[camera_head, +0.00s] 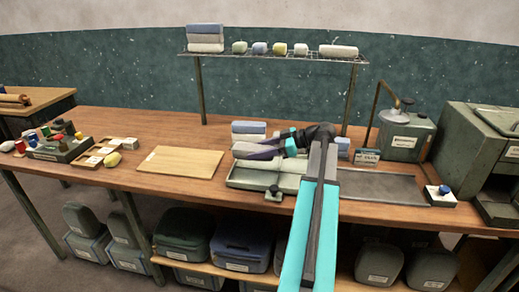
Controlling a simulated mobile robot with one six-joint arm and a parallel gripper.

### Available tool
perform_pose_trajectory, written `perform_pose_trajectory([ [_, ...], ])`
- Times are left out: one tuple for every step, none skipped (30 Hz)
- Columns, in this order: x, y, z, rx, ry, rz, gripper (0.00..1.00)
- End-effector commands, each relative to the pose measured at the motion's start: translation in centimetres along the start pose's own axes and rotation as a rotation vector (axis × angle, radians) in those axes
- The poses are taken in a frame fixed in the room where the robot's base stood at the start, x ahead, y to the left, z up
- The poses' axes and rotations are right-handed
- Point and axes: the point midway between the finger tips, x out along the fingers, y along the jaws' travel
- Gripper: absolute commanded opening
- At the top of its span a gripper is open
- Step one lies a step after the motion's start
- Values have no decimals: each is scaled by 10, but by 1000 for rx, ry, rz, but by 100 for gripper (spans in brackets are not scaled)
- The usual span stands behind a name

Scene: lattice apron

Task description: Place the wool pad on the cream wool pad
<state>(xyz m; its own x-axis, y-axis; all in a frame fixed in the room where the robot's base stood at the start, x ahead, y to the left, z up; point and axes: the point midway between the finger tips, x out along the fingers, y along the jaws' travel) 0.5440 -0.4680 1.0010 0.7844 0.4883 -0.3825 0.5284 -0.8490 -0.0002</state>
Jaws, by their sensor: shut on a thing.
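My gripper (258,149) reaches left over the back of a green tray on the bench, with dark fingers. It is shut on a pale wool pad (241,148), partly hidden by the fingers. Just behind stands a small stack of pads with a blue pad (248,127) on top and a pale one under it. The picture is too small to tell whether the held pad touches the stack or the tray. I cannot tell for certain which pad is the cream wool pad.
The green tray (238,181) lies below my gripper. A wooden board (181,162) lies to its left, and a grey flat tray (385,187) to its right. A wire shelf (270,56) with folded pads and rolls stands above. A green box (408,137) stands at the right.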

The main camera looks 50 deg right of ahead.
Motion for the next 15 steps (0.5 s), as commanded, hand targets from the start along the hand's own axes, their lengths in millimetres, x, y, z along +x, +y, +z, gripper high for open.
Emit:
perform_pose_trajectory([
  [2, -1, 0, -1, 0, -1, 25],
  [3, -1, -1, -1, 0, -3, 25],
  [6, -2, -1, -2, 1, -5, 25],
  [9, -4, -2, -3, 1, -7, 25],
  [12, -5, -2, -4, 1, -10, 25],
  [18, -7, -3, -6, 1, -14, 25],
  [23, -10, -4, -7, 2, -18, 25],
  [29, -12, -5, -9, 2, -23, 25],
  [38, -16, -6, -12, 2, -30, 25],
  [44, -19, -7, -14, 3, -34, 25],
  [52, -22, -8, -16, 3, -40, 25],
  [63, -27, -10, -19, 4, -49, 25],
  [72, -31, -11, -22, 4, -56, 25],
  [81, -36, -13, -25, 5, -63, 25],
  [92, -42, -14, -28, 5, -71, 25],
])
